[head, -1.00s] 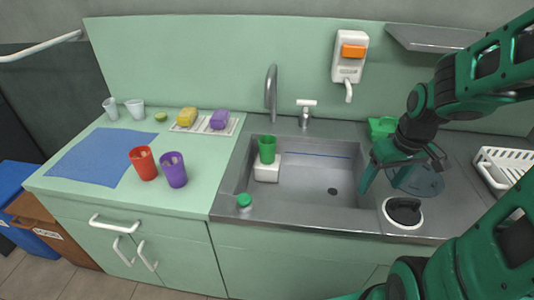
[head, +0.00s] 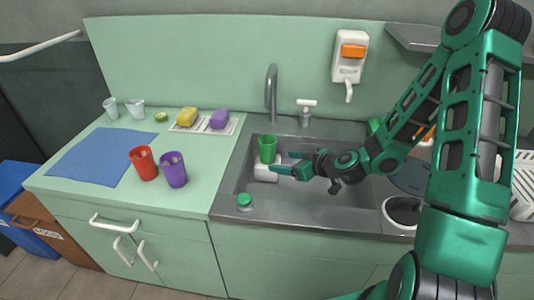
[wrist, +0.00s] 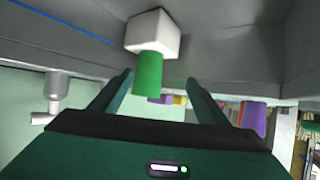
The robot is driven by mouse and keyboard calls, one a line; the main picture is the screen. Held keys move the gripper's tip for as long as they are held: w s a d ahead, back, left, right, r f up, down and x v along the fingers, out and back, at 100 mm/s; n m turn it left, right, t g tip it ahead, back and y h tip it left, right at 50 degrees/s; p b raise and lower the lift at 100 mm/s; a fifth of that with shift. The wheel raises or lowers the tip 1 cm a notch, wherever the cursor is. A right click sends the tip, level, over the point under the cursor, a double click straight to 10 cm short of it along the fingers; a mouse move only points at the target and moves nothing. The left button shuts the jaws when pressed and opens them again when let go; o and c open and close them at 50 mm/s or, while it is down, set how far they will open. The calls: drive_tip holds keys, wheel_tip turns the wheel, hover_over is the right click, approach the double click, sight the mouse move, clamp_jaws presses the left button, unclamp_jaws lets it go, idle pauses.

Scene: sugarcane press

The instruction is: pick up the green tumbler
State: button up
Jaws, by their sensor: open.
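The green tumbler (head: 267,147) stands upright on a white block (head: 262,174) in the left part of the sink. It also shows in the wrist view (wrist: 149,76), where the picture is upside down. My gripper (head: 284,163) is open and empty, reaching from the right low over the sink. Its fingertips are close to the tumbler's right side. In the wrist view the tumbler appears between the two open fingers, nearer one of them. I cannot tell how far beyond the fingertips it is. My fingers partly hide the block in the head view.
The sink (head: 235,185) walls surround my gripper, and the tap (head: 271,92) rises behind. A green-capped jar (head: 245,202) sits at the front left rim. A red cup (head: 144,163) and purple cup (head: 173,170) stand on the left counter. A soap dispenser (head: 306,112) stands behind the sink.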

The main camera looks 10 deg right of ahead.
sight(267, 151)
drive_tip(key=shift+m+t, duration=0.5)
drive_tip(key=shift+t, duration=0.3)
drive_tip(key=x, duration=0.8)
drive_tip(key=w+d+r+x, duration=0.1)
drive_tip(key=x, duration=0.3)
drive_tip(key=shift+w+f, duration=0.1)
drive_tip(key=c, duration=1.3)
